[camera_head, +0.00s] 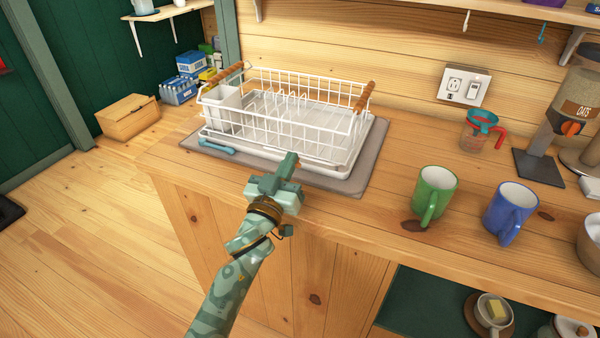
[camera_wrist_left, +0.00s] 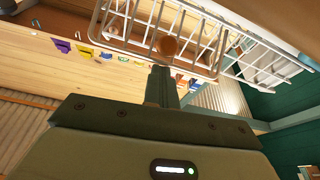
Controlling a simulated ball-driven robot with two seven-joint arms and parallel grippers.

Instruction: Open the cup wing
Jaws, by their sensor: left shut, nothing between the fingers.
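The white wire dish rack (camera_head: 290,100) stands on a grey mat on the counter, with wooden handles (camera_head: 362,96) at its left and right ends. I cannot make out which part of it is the cup wing. My left gripper (camera_head: 289,165) is shut and empty, just in front of the rack's near side, over the mat's front edge. In the left wrist view, the shut fingers (camera_wrist_left: 162,85) point toward the rack's white wires (camera_wrist_left: 195,35) and a round brown wooden end (camera_wrist_left: 168,46). They look close to it, but contact cannot be told. My right gripper is not in view.
A green mug (camera_head: 436,195) and a blue mug (camera_head: 510,212) stand on the counter to the right. A light-blue brush (camera_head: 217,146) lies at the mat's left front. A measuring cup (camera_head: 481,130) and an oats dispenser (camera_head: 575,108) stand farther right. The counter between mat and green mug is clear.

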